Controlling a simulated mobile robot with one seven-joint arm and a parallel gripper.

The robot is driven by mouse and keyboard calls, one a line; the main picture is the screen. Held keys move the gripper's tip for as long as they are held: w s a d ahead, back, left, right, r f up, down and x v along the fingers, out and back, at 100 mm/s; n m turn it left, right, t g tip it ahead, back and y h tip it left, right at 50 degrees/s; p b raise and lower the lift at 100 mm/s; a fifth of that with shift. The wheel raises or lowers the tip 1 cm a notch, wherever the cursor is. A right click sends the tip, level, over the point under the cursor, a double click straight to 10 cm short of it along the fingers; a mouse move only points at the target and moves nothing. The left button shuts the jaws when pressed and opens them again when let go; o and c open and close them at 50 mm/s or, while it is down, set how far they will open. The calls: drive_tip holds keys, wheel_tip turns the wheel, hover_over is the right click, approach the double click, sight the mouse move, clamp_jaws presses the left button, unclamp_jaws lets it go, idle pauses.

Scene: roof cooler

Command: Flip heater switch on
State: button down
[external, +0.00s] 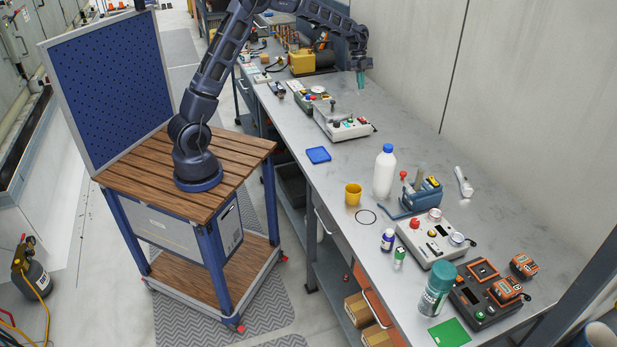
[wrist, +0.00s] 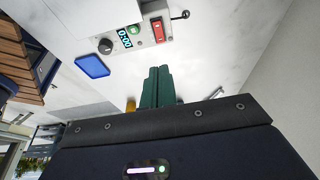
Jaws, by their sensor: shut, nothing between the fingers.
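A white box-shaped device (external: 342,126), apparently the heater, stands on the grey workbench in the external view. In the wrist view, the device (wrist: 119,58) shows its front panel at the top. The panel has a black knob (wrist: 105,46), a lit display (wrist: 124,39), a green button (wrist: 133,29) and a red rocker switch (wrist: 158,30). Whether the switch is on or off is too small to tell. My gripper (external: 361,82) is above the bench behind the device, apart from it. Its green fingers (wrist: 156,88) are shut and empty.
A blue tray (external: 318,155) lies in front of the device. A white bottle (external: 384,172), a yellow cup (external: 353,194) and other small devices stand nearer on the bench. A wall (external: 420,75) runs along the bench's right side. Bench surface around the device's right side is clear.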

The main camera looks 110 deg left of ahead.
sight(363, 120)
drive_tip(key=shift+d+f, duration=0.1)
drive_tip(key=x, duration=1.3)
drive_tip(key=shift+w+f, duration=0.15)
drive_tip(key=shift+f, duration=0.25)
drive_tip(key=shift+d, duration=0.1)
drive_tip(key=shift+w+f, duration=0.1)
drive_tip(key=shift+f, duration=0.05)
